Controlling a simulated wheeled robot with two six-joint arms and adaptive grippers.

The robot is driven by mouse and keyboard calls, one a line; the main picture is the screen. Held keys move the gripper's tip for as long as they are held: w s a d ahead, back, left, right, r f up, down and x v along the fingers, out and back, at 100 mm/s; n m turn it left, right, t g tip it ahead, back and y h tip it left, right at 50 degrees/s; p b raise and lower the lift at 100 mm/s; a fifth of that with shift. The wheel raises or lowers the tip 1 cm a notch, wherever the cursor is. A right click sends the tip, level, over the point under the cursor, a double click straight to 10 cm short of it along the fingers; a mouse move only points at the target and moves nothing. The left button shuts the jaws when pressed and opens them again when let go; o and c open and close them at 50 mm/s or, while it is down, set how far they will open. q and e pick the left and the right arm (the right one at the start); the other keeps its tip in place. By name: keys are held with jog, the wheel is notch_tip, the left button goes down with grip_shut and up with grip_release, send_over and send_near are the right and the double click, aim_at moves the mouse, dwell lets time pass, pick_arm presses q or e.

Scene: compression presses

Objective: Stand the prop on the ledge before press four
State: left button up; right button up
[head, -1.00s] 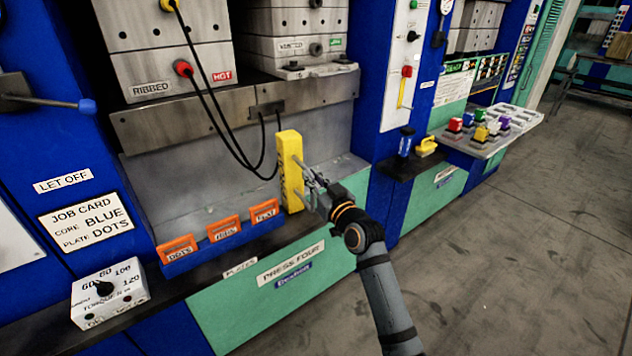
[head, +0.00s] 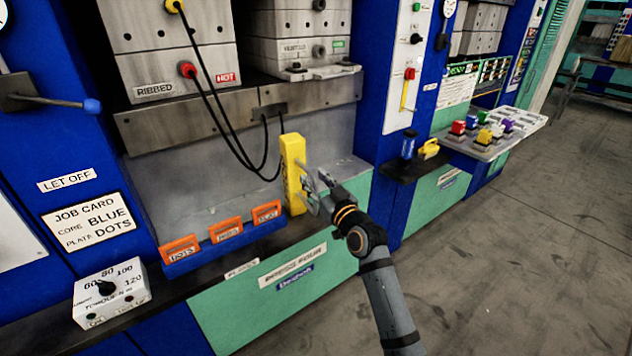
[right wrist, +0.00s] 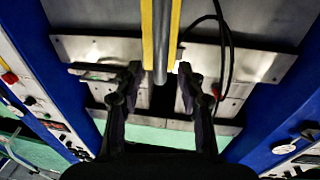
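The yellow prop (head: 293,172) stands upright on the dark ledge (head: 215,262) before press four, just right of the orange plates. My right gripper (head: 312,188) is beside the prop on its right, with its fingers spread and a small gap to the prop. In the right wrist view the two fingers (right wrist: 158,75) are wide apart with nothing gripped. Yellow strips of the prop (right wrist: 148,35) with a grey rod between them show beyond the fingertips. The prop's far side is hidden. My left gripper is not in view.
Orange plates (head: 224,230) stand in a blue rack left of the prop. Black cables (head: 232,150) hang behind it. A white torque box (head: 110,292) sits at the ledge's left end. A blue cylinder and yellow object (head: 429,149) stand on a shelf to the right.

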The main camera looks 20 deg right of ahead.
jog(key=shift+f, duration=0.25)
jog(key=shift+s+d, duration=0.15)
jog(key=shift+s, duration=0.25)
jog(key=v, duration=1.1)
jog(key=shift+r, duration=0.15)
